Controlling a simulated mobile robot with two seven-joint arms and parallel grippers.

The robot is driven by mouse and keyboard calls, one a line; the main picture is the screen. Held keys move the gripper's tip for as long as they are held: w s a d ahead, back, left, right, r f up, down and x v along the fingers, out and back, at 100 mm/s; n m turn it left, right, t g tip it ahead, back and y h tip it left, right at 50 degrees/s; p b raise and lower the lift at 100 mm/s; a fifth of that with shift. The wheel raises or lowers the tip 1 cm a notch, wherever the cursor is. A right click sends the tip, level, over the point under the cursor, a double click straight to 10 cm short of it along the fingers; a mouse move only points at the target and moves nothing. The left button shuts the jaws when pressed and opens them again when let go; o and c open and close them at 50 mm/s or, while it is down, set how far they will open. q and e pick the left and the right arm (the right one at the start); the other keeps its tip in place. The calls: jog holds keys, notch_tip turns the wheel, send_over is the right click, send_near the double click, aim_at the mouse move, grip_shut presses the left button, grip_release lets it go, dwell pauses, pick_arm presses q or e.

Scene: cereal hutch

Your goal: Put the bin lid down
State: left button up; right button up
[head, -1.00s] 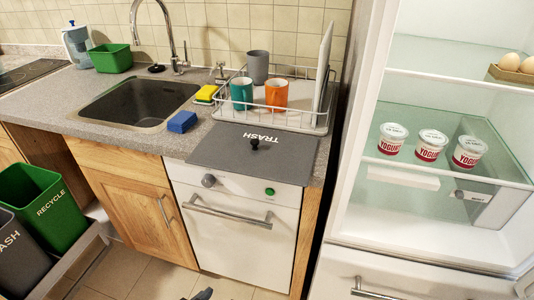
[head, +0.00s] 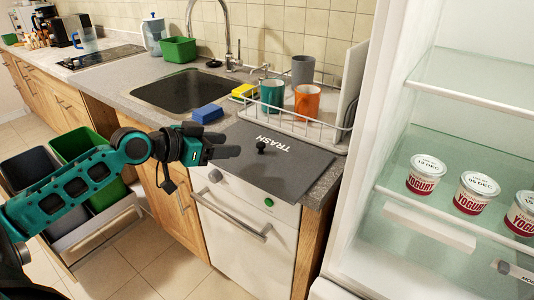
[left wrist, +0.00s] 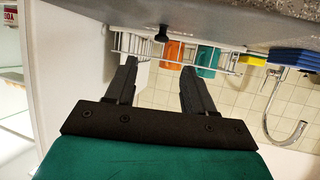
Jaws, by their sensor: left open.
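The bin lid (head: 290,170) is a dark grey panel marked TRASH with a small black knob (head: 261,147) on top. It lies flat on the counter above the white dishwasher, its front reaching the counter edge. My left gripper (head: 238,145) is open and empty, just left of the knob and apart from it. In the left wrist view, the inverted scene shows the knob (left wrist: 162,35) beyond and between the two open fingers (left wrist: 157,66), with the grey lid along the top. The right gripper is not in view.
A pulled-out drawer at lower left holds a grey bin (head: 32,172) and a green bin (head: 85,148), partly behind my left arm. Behind the lid stands a dish rack (head: 290,128) with cups (head: 307,100). A blue sponge (head: 207,113) lies left of the lid. An open fridge stands right.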

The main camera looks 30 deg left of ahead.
aim_at(259, 144)
pick_arm(q)
jog(key=shift+x, duration=5.95)
jog(key=shift+f, duration=0.1)
jog(key=shift+c, duration=0.5)
grip_shut()
